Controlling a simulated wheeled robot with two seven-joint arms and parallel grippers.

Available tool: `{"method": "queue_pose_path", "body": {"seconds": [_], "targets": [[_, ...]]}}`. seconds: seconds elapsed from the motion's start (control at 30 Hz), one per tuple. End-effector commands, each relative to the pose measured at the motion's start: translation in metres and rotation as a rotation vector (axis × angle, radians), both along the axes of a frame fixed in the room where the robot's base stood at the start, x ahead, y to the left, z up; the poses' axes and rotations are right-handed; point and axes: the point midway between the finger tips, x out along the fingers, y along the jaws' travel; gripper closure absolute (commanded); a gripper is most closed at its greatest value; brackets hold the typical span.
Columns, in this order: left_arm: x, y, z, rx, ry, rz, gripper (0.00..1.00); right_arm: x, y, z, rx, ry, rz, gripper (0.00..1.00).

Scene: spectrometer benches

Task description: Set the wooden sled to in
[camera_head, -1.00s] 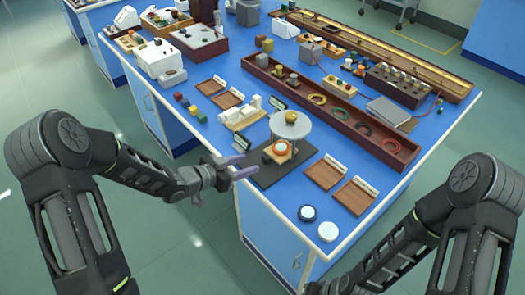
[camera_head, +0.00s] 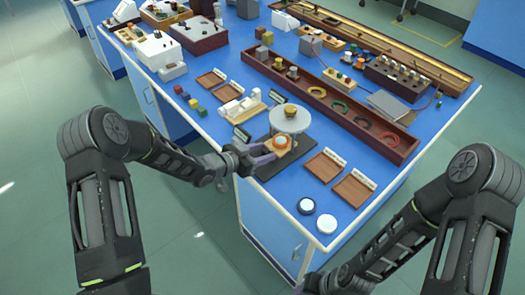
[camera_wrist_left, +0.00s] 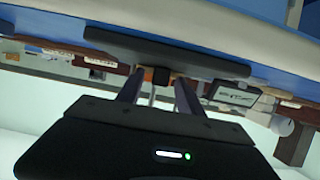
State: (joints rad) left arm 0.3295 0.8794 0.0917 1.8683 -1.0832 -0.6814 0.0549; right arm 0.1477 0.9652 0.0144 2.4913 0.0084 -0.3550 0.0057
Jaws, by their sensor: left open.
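The wooden sled (camera_head: 279,149), a small light-wood block with an orange-rimmed white disc on it, sits on a black base plate (camera_head: 268,171). It is partly under the edge of a round grey disc (camera_head: 290,119) that carries a brass-coloured piece (camera_head: 291,112). My left gripper (camera_head: 265,154) is open at the sled's near-left side. In the left wrist view a dark block (camera_wrist_left: 160,77), apparently the sled's knob, shows between its fingertips (camera_wrist_left: 157,88); contact is unclear. My right gripper (camera_head: 308,284) is only partly visible at the bottom edge, away from the sled.
Two wooden trays (camera_head: 353,188) lie right of the plate. Two round pots, one dark-rimmed (camera_head: 306,206) and one white (camera_head: 326,224), stand near the bench's front corner. A small dark sign (camera_head: 241,134) and a white-and-wood fixture (camera_head: 242,107) stand behind my left gripper. A long brown trough (camera_head: 330,106) lies behind.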

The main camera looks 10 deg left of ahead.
Motion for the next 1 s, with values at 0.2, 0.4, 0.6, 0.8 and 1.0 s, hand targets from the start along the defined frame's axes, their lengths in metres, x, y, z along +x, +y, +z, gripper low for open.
{"method": "queue_pose_path", "body": {"seconds": [0.2, 0.4, 0.6, 0.8, 1.0], "targets": [[0.0007, -0.0003, -0.0004, 0.0, 0.0, 0.0, 0.56, -0.0001, 0.0, -0.0002, 0.0, 0.0, 0.0, 0.64], [0.0005, -0.0002, -0.0003, 0.0, 0.0, 0.0, 0.7, -0.0001, 0.0001, -0.0001, 0.0, 0.0, 0.0, 0.64], [0.0005, -0.0001, -0.0002, 0.0, 0.0, 0.0, 0.87, 0.0, 0.0, -0.0001, 0.0, 0.0, 0.0, 0.64], [0.0004, -0.0001, -0.0002, 0.0, 0.0, 0.0, 1.0, 0.0, 0.0, -0.0001, 0.0, 0.0, 0.0, 0.64], [0.0004, -0.0001, -0.0002, 0.0, 0.0, 0.0, 1.0, 0.0, 0.0, 0.0, 0.0, 0.0, 0.0, 0.64]]}}
